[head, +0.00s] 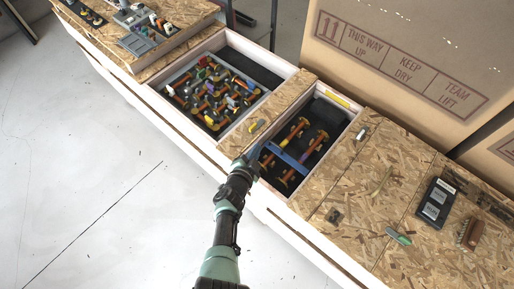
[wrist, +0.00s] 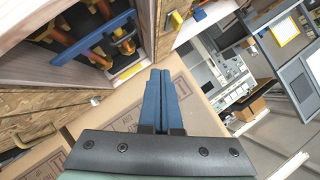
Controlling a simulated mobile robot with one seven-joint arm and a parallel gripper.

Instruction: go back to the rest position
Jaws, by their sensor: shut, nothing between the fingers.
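My gripper (head: 256,156) is at the left edge of the right-hand open compartment (head: 330,95), at the front of the wooden bench. In the wrist view its two blue fingers (wrist: 160,75) lie together with nothing between them. My arm reaches up from the bottom of the head view.
A second compartment (head: 290,68) to the left holds many coloured parts. Small loose parts and a black device (head: 433,203) lie on the board top at right. Large cardboard boxes (head: 410,60) stand behind. The pale floor (head: 90,170) at left is clear.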

